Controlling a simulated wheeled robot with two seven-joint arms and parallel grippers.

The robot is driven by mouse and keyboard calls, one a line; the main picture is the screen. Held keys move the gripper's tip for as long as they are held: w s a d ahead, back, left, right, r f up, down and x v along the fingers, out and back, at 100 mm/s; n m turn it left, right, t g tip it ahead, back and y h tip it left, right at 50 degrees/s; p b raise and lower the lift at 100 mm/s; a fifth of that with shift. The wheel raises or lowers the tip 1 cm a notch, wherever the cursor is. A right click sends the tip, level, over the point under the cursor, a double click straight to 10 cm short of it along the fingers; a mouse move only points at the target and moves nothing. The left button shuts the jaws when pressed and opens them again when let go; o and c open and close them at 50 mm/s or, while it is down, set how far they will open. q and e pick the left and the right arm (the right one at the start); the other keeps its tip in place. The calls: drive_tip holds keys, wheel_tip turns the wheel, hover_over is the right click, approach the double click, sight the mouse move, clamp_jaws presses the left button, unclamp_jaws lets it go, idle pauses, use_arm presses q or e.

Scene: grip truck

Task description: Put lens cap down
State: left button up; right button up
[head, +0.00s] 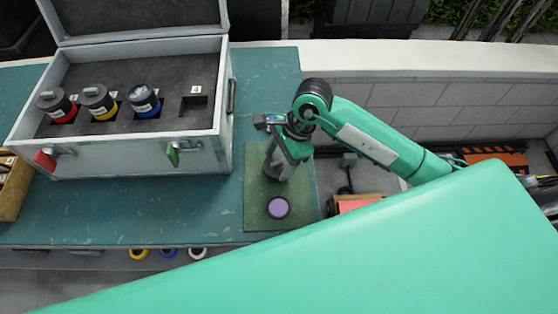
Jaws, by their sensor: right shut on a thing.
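My right gripper (280,170) is over the far part of a green mat (255,215), pointing down. It is shut on a small dark round piece, which looks like the lens cap (270,168) and is partly hidden by the fingers. I cannot tell whether this piece touches the mat. A round thing with a purple top and dark rim (278,207) is on the mat, nearer to me and apart from the gripper. It may be a lens seen from above. My left gripper is out of view.
An open grey case (190,155) stands on the teal bench (140,215) at left. Its foam holds red (58,105), yellow (98,102) and blue (144,101) banded lenses and one empty square slot (193,105). A low block wall (400,105) is behind.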

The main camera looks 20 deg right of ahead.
wheel_tip(320, 180, down, 2)
drive_tip(key=shift+f, duration=0.1)
drive_tip(key=shift+f, duration=0.15)
drive_tip(key=o, duration=1)
drive_tip(key=shift+c, duration=0.2)
